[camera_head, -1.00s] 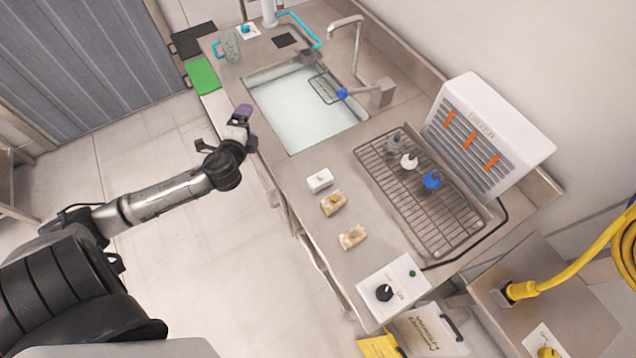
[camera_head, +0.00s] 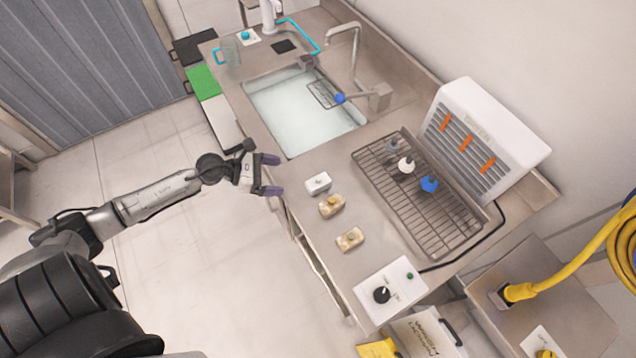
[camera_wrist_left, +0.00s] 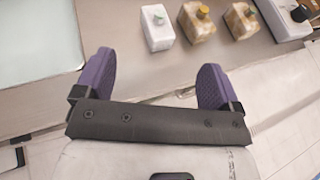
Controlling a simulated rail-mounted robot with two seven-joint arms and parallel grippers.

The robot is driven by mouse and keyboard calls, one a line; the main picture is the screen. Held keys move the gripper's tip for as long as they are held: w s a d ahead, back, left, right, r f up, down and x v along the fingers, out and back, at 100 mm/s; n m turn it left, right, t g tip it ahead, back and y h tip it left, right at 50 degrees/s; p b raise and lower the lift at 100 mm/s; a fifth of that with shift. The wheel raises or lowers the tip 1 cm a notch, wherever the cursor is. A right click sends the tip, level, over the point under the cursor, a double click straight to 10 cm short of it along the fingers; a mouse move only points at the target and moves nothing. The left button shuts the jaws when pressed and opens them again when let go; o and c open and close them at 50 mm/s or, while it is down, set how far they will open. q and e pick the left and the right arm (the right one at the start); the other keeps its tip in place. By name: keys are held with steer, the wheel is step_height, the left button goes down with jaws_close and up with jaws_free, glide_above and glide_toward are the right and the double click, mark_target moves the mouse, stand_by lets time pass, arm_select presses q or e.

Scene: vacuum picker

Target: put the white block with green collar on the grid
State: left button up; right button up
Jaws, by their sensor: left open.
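The white block (camera_head: 318,183) stands on the steel counter, left of two tan blocks. The grid (camera_head: 432,222) is a wire rack on the counter, in front of a white fan unit. My left gripper (camera_head: 271,175) is open and empty at the counter's front edge, its purple fingers pointing at the white block with a gap between. In the left wrist view the open fingers (camera_wrist_left: 156,66) sit to either side of the block's line. My right gripper is not in view.
Two tan blocks (camera_head: 331,205) (camera_head: 350,239) stand beside the white one. Grey, white and blue-topped flasks (camera_head: 429,185) stand along the grid's back side. A sink (camera_head: 300,112) lies to the left, a control box (camera_head: 390,290) at the near right. The grid's front is clear.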

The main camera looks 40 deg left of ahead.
mark_target(318, 179)
arm_select(q)
steer(key=p+x, duration=0.1)
steer(key=x, duration=1.2)
steer(key=shift+d, duration=0.1)
steer(key=shift+c, duration=0.4)
steer(key=c, duration=1.4)
steer(key=shift+o, duration=0.2)
